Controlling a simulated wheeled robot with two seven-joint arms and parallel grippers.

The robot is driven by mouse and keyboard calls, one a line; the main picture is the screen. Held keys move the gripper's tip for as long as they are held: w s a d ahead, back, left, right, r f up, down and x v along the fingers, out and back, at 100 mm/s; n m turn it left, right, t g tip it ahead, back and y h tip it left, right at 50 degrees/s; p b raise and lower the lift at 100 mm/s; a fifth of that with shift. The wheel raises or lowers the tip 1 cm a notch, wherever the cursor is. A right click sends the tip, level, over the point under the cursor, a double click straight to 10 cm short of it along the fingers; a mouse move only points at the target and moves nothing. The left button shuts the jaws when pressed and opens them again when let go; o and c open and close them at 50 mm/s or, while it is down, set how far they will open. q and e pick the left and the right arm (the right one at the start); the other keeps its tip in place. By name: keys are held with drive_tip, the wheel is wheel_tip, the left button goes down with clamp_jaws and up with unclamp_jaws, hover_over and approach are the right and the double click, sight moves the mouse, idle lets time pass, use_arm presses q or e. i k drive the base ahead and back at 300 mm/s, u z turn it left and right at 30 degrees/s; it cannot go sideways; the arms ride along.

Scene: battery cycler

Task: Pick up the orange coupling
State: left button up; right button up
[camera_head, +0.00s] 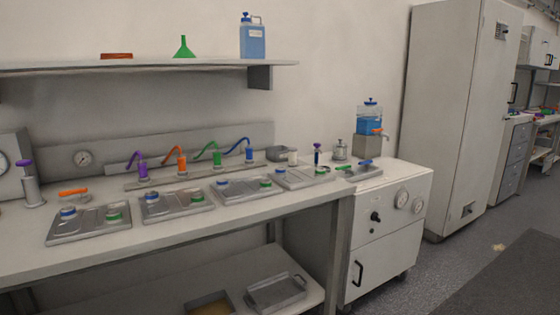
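An orange coupling (181,160) with a curved orange hose stands upright on the metal rail at the back of the workbench. It sits between a purple coupling (142,170) on its left and a green one (216,157) on its right, and a blue one (249,153) is at the right end. Neither of my grippers is in view.
Several metal plates with blue and green caps, such as one at the left (88,226), lie in front of the rail. An orange-handled item (73,192) lies behind the left plate. A shelf (150,66) hangs above.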

sight(181, 163)
drive_tip(key=z, duration=0.95)
drive_tip(key=i, duration=2.1)
drive_tip(key=u, duration=3)
